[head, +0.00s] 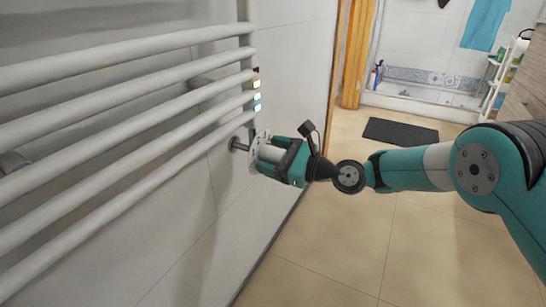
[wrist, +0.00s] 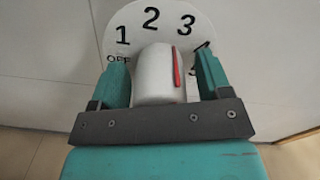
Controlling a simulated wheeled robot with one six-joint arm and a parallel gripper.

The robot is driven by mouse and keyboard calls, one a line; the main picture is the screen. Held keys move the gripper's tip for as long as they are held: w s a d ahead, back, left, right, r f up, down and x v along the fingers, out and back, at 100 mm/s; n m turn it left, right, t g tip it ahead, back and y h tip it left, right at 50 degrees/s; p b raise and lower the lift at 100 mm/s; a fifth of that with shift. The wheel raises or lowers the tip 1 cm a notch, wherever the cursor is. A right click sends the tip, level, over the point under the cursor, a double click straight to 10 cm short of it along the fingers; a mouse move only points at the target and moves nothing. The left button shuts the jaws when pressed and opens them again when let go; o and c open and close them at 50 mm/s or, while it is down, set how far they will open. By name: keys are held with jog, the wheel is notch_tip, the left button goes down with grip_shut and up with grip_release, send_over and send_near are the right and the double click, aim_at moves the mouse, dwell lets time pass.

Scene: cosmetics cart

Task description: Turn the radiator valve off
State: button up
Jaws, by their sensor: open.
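The radiator valve's white knob (wrist: 153,78) is in the middle of the wrist view, with a red pointer line on its right side, toward the 2 and 3 side. Behind it is a round white dial (wrist: 134,18) marked OFF, 1, 2, 3 and a partly hidden mark at the right. My gripper (wrist: 161,64) is open, with one teal finger on each side of the knob and small gaps showing. In the head view my gripper (head: 257,154) is at the valve below the radiator's right end; it mostly hides the knob.
The white radiator bars (head: 110,90) run along the wall at the left, just above my gripper. Small colored lights (head: 257,95) are on the radiator's end. A dark mat (head: 401,131) lies on the tiled floor, which is otherwise open. A white shelf (head: 497,80) stands far right.

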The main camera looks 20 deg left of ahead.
jog(key=c, duration=0.9)
